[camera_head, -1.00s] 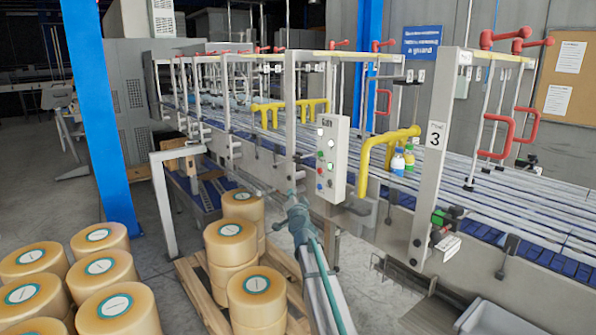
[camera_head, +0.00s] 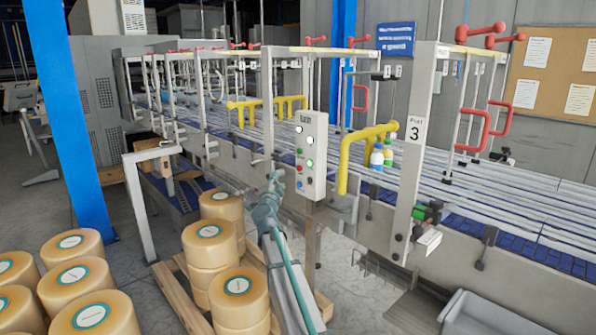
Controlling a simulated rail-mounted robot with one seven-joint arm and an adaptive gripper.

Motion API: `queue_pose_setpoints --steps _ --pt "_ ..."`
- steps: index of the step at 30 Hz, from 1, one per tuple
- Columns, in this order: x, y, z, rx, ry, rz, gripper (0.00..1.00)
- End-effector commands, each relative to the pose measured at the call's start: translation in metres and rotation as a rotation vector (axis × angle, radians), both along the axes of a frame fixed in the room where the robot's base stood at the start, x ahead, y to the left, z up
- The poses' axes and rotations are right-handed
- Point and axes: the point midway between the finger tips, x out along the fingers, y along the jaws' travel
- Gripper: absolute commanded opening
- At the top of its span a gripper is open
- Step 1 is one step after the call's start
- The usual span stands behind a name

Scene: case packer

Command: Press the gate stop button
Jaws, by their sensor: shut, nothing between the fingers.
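A pale grey control box (camera_head: 318,150) stands on a post at the near side of the conveyor. Its face carries several small buttons and lamps: white ones at the top, a green one (camera_head: 310,163), a red one (camera_head: 299,168), a blue one and a dark one lower down. The labels are too small to read, so I cannot tell which is the gate stop button. My gripper (camera_head: 274,180) is shut and empty, just left of the box in the picture at the height of its lower buttons. I see no contact with the box.
Film rolls on a wooden pallet (camera_head: 178,297) stand left of my arm, with more rolls at the lower left. A yellow bent guard (camera_head: 365,146) and two bottles are right of the box. Post 3 (camera_head: 417,150) and a grey bin (camera_head: 490,318) are farther right.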

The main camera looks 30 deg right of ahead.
Motion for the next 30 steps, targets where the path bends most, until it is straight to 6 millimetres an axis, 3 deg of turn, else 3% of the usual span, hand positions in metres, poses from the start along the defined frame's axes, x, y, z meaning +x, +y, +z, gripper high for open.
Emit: queue_pose_setpoints --steps 18,30 --pt "0.02 -0.067 -0.001 0.0 0.0 0.0 0.0" --pt "0.023 -0.08 0.0 0.0 0.001 0.001 0.0"
